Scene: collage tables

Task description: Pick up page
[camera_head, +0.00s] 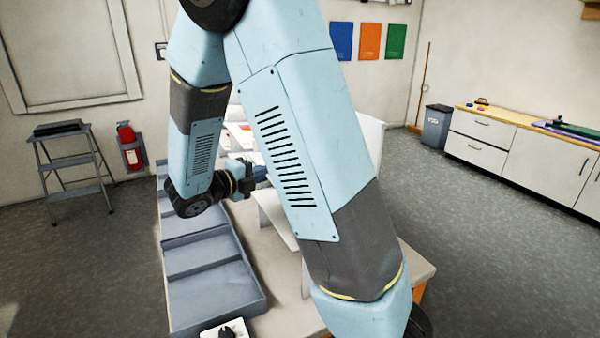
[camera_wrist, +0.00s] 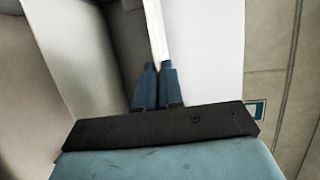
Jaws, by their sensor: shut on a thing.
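In the wrist view, the two blue fingers of my gripper (camera_wrist: 156,85) are closed together on the thin white edge of a page (camera_wrist: 154,30), which extends away beyond the fingertips. In the head view my gripper (camera_head: 259,172) is over the table, partly hidden behind my own arm. A white sheet or panel (camera_head: 275,212) shows beside and below it. I cannot tell whether this is the held page.
A grey compartment tray (camera_head: 205,262) lies along the table's left side. A white panel (camera_head: 371,135) stands behind my arm. Pale items (camera_head: 237,130) lie at the table's far end, mostly hidden. A white surface (camera_wrist: 215,50) is close right of the fingers.

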